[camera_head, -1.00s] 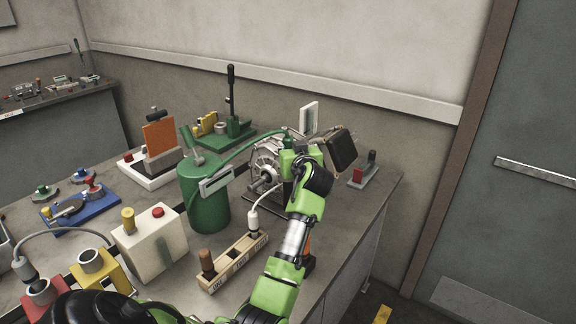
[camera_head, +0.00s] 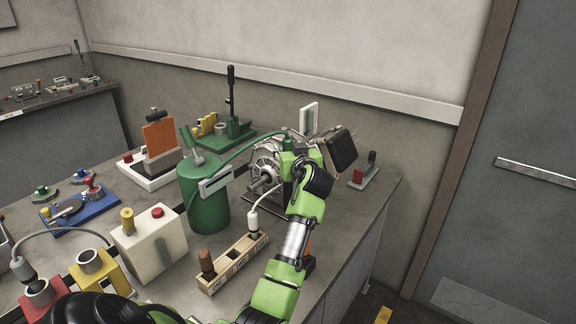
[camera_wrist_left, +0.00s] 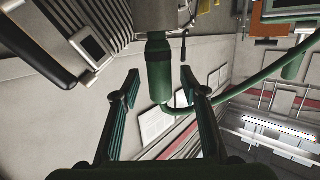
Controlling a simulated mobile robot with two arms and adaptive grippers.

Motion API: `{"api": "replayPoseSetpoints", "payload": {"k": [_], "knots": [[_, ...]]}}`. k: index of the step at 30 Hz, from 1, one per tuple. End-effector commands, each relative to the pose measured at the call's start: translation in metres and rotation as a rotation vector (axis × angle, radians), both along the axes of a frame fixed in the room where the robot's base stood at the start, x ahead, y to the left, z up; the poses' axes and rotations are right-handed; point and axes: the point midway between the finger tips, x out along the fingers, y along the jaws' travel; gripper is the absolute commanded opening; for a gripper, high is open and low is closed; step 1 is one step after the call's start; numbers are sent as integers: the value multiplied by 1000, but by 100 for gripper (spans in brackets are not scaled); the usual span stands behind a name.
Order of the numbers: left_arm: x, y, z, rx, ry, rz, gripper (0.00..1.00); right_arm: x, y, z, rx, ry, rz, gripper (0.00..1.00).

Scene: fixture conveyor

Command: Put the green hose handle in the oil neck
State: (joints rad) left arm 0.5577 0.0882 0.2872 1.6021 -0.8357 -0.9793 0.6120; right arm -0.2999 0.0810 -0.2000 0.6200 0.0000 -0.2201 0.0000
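The green hose handle (camera_wrist_left: 158,72) stands between the two fingers of my left gripper (camera_wrist_left: 160,80) in the left wrist view. The fingers are open, with a gap on each side of the handle. The handle's black-collared end meets a pale grey cylinder, the oil neck (camera_wrist_left: 155,14); how deep it sits is hidden. In the head view the handle (camera_head: 289,140) is partly hidden by my left gripper (camera_head: 287,163) at the engine (camera_head: 265,163). Its green hose runs to the green can (camera_head: 207,205). My right gripper is not in view.
A brown-black panel (camera_head: 340,152) and a white plate (camera_head: 309,117) stand close around the gripper. A wooden block (camera_head: 233,262) with a white nozzle (camera_head: 252,220) lies in front. A cream box (camera_head: 150,248) stands left. The bench's right edge is near.

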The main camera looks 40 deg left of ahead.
Motion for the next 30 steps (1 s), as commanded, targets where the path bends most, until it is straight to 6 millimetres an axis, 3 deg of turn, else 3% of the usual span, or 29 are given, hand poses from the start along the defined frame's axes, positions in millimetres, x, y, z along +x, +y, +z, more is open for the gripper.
{"api": "replayPoseSetpoints", "payload": {"k": [8, 22, 30], "knots": [[-8, -13, 3, 0, -2, -2, 40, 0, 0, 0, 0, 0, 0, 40], [-59, -85, 20, -2, 1, -2, 40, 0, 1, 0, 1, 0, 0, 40], [-68, -96, 24, -1, 1, 0, 40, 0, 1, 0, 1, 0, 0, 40]]}}
